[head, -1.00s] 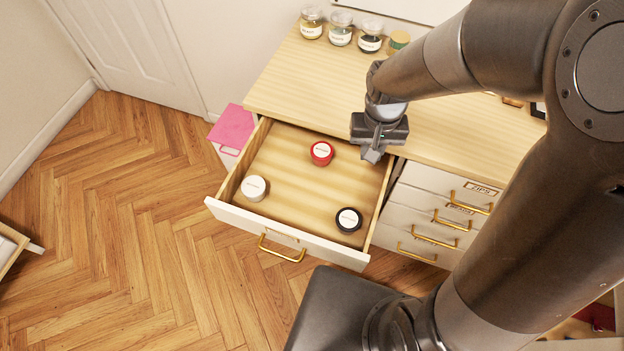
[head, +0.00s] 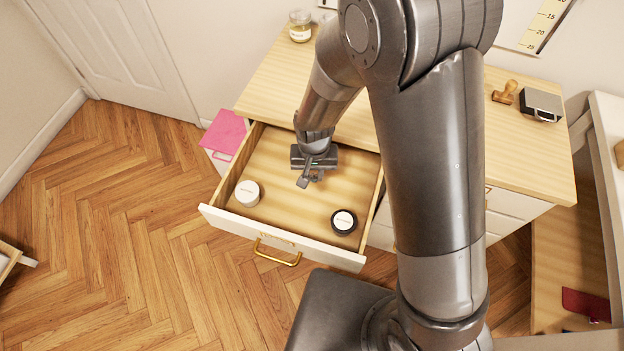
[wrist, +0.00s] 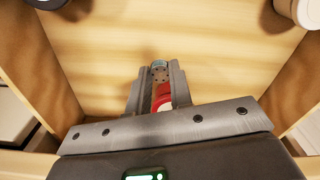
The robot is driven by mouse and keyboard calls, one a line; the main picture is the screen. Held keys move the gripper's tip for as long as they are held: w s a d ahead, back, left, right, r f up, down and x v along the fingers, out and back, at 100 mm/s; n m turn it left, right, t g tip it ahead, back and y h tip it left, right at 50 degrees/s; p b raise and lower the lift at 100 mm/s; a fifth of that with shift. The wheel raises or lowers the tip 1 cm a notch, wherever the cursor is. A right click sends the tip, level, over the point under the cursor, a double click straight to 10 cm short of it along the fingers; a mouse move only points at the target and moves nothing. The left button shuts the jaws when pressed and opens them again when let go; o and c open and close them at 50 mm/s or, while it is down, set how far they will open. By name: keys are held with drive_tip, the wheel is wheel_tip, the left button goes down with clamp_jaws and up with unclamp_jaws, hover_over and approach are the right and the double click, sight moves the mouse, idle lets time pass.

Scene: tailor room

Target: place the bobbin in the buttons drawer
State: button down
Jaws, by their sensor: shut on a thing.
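My gripper (head: 306,181) is over the open drawer (head: 283,261), toward its back part. In the wrist view my gripper (wrist: 158,78) is shut on a small grey-blue piece with holes, seemingly the bobbin (wrist: 160,72), at the fingertips. The bobbin is too small to make out in the head view. A red round tin (wrist: 163,99) shows between the fingers, below them; my gripper hides it in the head view. A white tin (head: 248,193) stands at the drawer's left and a black tin (head: 343,221) at its front right.
Bare drawer floor (head: 290,209) lies between the white and black tins. The wooden worktop (head: 527,153) behind holds a glass jar (head: 300,25), a wooden stamp (head: 505,92) and a black box (head: 541,105). A pink item (head: 224,133) is left of the drawer.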

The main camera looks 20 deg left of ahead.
sight(312, 176)
drive_tip(key=shift+a+f, duration=0.2)
drive_tip(key=shift+a, duration=0.05)
drive_tip(key=shift+f, duration=1.95)
drive_tip(key=shift+f, duration=0.15)
drive_tip(key=c, duration=1.3)
unclamp_jaws()
wheel_tip(312, 176, up, 12)
drive_tip(key=shift+r, duration=0.2)
